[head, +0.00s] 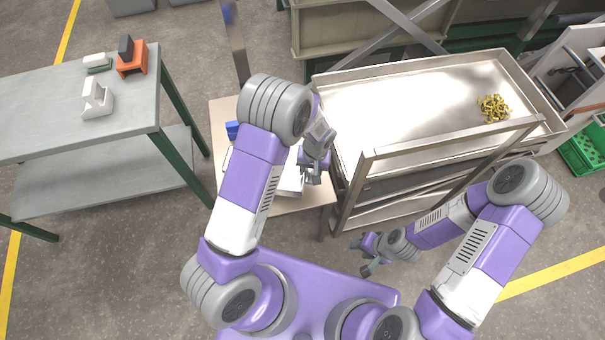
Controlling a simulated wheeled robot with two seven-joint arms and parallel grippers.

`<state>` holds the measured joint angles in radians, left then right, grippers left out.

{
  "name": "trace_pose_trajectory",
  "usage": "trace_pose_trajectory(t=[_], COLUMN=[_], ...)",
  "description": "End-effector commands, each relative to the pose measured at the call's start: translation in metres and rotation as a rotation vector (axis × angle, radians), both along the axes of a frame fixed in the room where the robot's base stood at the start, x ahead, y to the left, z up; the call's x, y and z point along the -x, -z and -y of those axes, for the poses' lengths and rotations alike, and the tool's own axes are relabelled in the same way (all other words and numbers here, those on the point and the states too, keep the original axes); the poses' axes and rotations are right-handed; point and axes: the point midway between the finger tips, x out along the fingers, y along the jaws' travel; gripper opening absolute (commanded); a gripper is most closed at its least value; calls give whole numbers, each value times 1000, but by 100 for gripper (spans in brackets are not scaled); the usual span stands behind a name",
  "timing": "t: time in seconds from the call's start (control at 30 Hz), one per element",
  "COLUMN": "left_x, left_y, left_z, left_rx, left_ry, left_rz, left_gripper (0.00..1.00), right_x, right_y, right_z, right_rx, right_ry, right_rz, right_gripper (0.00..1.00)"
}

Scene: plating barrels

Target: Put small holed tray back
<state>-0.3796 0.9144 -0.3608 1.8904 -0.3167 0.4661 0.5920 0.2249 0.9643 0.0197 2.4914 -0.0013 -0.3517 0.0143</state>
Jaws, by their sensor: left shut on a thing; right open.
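My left gripper (312,176) is over the small beige table between the grey bench and the metal basin. It is shut on a pale, flat thing (291,183), which looks like the small tray. My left arm hides much of this thing, and I cannot make out holes in it. It is low over the table or touching it; I cannot tell which. My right gripper (368,257) is open and empty, low in front of the basin, above the floor.
The beige table (222,108) also bears a blue thing (232,130), partly hidden. The large metal basin (405,100) holds yellow pieces (494,108) and has a raised front rail. The grey bench (45,105) holds orange and white stands. A green crate (580,158) is at right.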

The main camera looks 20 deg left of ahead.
Motion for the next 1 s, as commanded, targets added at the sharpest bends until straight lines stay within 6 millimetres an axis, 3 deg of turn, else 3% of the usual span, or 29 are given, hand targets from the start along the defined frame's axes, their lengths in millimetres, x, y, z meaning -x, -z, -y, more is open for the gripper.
trace_pose_trajectory(t=[0.43, 0.8, 0.83, 0.97, 1.0], left_x=[0, 0, 0, 0, 0], left_y=[52, 57, 56, 55, 55], left_z=[0, 0, 0, 0, 0], left_rx=[0, 1, 1, 1, 1], left_ry=[0, 0, 0, 0, 0], left_rz=[0, 1, 1, 1, 1], left_gripper=[0, 0, 48, 68, 69], right_x=[0, 0, 0, 0, 0], right_y=[17, 19, 18, 17, 17], right_z=[0, 0, 0, 0, 0], right_rx=[0, 0, 0, 0, 0], right_ry=[0, 0, 0, 0, 0], right_rz=[1, 1, 1, 1, 1], right_gripper=[43, 43, 43, 43, 43])
